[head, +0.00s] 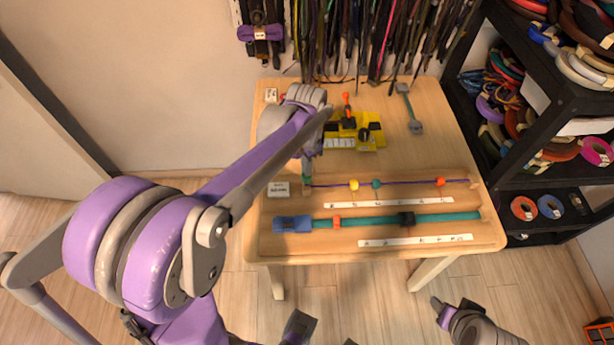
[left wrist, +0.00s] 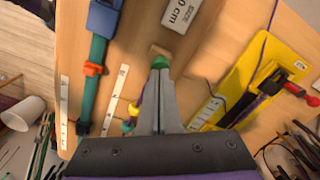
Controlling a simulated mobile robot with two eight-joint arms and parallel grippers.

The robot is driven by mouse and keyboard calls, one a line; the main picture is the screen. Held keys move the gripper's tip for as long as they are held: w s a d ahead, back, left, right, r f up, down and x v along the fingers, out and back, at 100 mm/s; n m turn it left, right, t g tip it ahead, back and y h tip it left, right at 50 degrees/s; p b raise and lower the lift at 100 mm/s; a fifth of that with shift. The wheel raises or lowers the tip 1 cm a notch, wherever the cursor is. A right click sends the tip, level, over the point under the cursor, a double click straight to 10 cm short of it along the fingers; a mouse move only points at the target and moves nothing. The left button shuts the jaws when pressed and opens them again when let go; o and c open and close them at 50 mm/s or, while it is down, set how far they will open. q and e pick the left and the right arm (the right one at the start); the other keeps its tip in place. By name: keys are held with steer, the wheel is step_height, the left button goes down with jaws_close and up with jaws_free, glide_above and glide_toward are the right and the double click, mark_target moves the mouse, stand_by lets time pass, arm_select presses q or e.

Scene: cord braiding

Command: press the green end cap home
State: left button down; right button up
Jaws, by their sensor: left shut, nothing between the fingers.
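The green end cap (left wrist: 162,62) sits at the end of the purple cord, against a small wooden block (left wrist: 159,51) in the left wrist view. In the head view the cap (head: 307,182) is a small green patch at the cord's left end, partly hidden by my gripper. My left gripper (left wrist: 161,72) is shut and empty, with its fingertips right at the cap. It points down from above in the head view (head: 308,174). I cannot tell whether the tips press on it. The purple cord (head: 405,183) carries yellow, teal and orange beads.
A teal strap (head: 370,219) with a blue buckle (head: 291,223) lies nearer the table front. White rulers (head: 415,240) lie beside the cords. A yellow board (head: 368,132) and a grey tool (head: 411,110) lie farther back. A size card (head: 278,189) lies left of the cap.

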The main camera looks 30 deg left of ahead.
arm_select(q)
steer(key=shift+f+b, duration=0.4)
steer(key=shift+f, duration=0.2)
steer(key=shift+r, duration=0.1)
step_height(320, 180, up, 8)
steer(key=p, duration=0.5)
stand_by(0.4)
stand_by(0.4)
steer(key=s+d+n+t, duration=0.2)
steer(key=s+d+n, duration=0.1)
steer(key=s, duration=0.4)
steer(key=s+d+f+n+t, duration=0.1)
steer(key=s+d+n+t, duration=0.1)
steer(key=s, duration=0.6)
steer(key=shift+s+d+f+n+t, duration=0.25)
steer(key=shift+d+n+t, duration=0.15)
steer(key=shift+d+t, duration=0.4)
